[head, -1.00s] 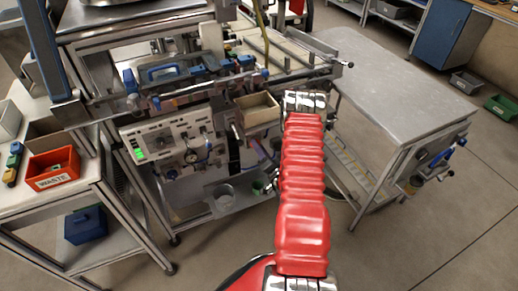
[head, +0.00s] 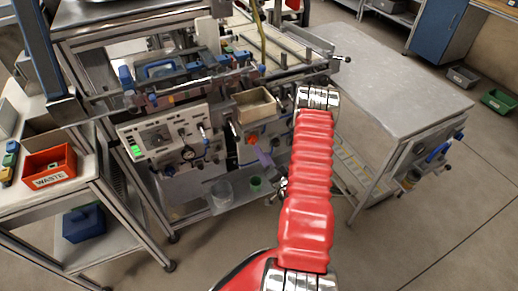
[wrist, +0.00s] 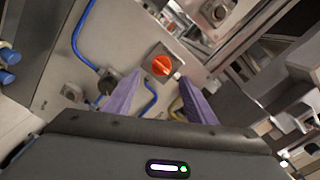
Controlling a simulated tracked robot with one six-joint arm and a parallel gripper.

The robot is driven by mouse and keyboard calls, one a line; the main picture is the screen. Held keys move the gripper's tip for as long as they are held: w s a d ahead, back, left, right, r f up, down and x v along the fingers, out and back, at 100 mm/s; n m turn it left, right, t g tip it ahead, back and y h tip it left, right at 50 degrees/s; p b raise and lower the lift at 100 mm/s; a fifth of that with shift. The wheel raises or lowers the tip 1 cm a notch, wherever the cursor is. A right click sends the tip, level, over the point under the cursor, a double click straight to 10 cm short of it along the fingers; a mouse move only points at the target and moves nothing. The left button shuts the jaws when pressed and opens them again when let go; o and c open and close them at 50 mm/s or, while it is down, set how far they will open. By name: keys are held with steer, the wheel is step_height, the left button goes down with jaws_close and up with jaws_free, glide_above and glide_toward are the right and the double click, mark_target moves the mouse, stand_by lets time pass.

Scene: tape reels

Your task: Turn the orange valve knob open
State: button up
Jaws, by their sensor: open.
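The orange valve knob (wrist: 162,66) sits on a square plate on the grey panel in the wrist view. It lies just beyond the gap between the two purple fingers of my gripper (wrist: 159,80). The fingers are apart with nothing between them, and I see no contact with the knob. In the head view the orange knob (head: 252,139) shows small under a tan bin. One purple finger of my gripper (head: 264,157) shows just below and right of it; my red arm hides part of the area.
Blue hoses (wrist: 84,38) run on the panel beside the knob, with a yellow hose (wrist: 178,108) near the right finger. The tan bin (head: 256,107) stands above the knob. A clear container (head: 221,192) and a green cup (head: 256,184) stand below. A metal table (head: 400,90) is at right.

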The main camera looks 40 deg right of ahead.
steer(key=v, duration=0.7)
stand_by(0.5)
steer(key=s+a+f+n+g+y, duration=0.1)
steer(key=s+f+n+g, duration=0.1)
steer(key=s+f+g, duration=0.4)
steer(key=s+f+n+g+y, duration=0.25)
steer(key=f+g, duration=0.25)
steer(key=f, duration=0.3)
steer(key=a+r+n+g, duration=0.2)
steer(key=a+r+g, duration=0.15)
steer(key=r, duration=0.75)
steer(key=a+r+n+g, duration=0.2)
steer(key=a+r+g, duration=0.15)
steer(key=r, duration=0.75)
steer(key=s+a+r+n+t+y, duration=0.1)
steer(key=a+r+n+t, duration=0.5)
steer(key=a+r, duration=1.9)
steer(key=v, duration=0.4)
steer(key=shift+r, duration=0.25)
